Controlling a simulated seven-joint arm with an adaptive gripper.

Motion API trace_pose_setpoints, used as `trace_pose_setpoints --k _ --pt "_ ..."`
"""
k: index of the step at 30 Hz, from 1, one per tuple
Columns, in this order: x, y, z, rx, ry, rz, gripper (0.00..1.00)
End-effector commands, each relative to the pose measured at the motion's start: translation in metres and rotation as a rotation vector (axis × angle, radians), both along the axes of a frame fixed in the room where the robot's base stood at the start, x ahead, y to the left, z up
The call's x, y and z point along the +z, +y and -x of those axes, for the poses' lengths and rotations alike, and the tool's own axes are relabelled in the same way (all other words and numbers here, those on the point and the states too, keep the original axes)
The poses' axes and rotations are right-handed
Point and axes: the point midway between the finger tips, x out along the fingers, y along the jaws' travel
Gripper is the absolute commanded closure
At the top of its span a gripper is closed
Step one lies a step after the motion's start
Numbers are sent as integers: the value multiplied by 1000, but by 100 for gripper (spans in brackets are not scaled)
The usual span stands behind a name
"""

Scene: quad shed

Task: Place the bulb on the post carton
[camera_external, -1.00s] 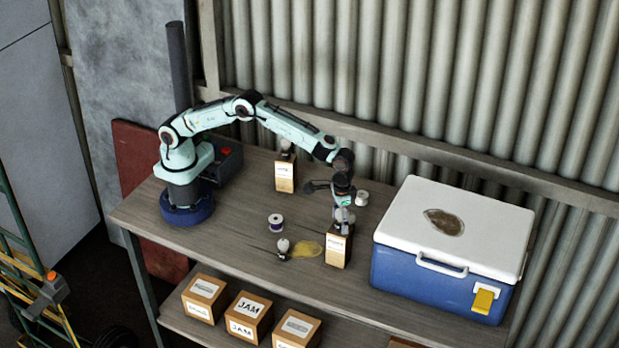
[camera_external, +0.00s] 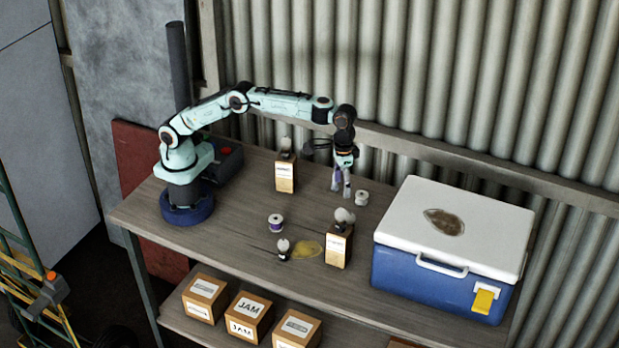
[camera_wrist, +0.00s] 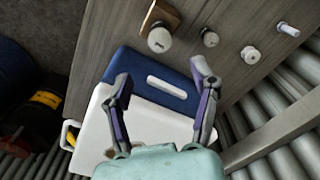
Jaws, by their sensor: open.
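The same bulb (camera_wrist: 159,40) and carton (camera_wrist: 164,14) show at the top of the wrist view. The bulb appears to lie tilted. My gripper (camera_external: 341,190) is open and empty, behind and above this carton, clear of the bulb; its spread fingers (camera_wrist: 160,76) show in the wrist view. Another carton (camera_external: 285,180) stands farther back with a pale bulb-like thing (camera_external: 286,146) on top. I cannot tell which label says post.
A blue cooler (camera_external: 420,285) with a white lid stands right of the carton. A purple-banded spool (camera_external: 275,224), a white spool (camera_external: 361,198), a small bulb-like item (camera_external: 283,246) and a yellow patch (camera_external: 307,249) are on the table. Boxes (camera_external: 248,317) fill the lower shelf.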

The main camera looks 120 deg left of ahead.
Motion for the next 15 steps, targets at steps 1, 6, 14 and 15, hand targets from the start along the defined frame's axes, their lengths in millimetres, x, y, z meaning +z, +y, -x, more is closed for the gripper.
trace_pose_setpoints --k 1,6,14,15 --pt "1 0 1 -2 0 0 40" --pt "26 -1 28 -67 -2 -4 40" --pt "68 -1 170 -334 3 -26 40" --pt "67 -1 197 -378 5 -31 40"
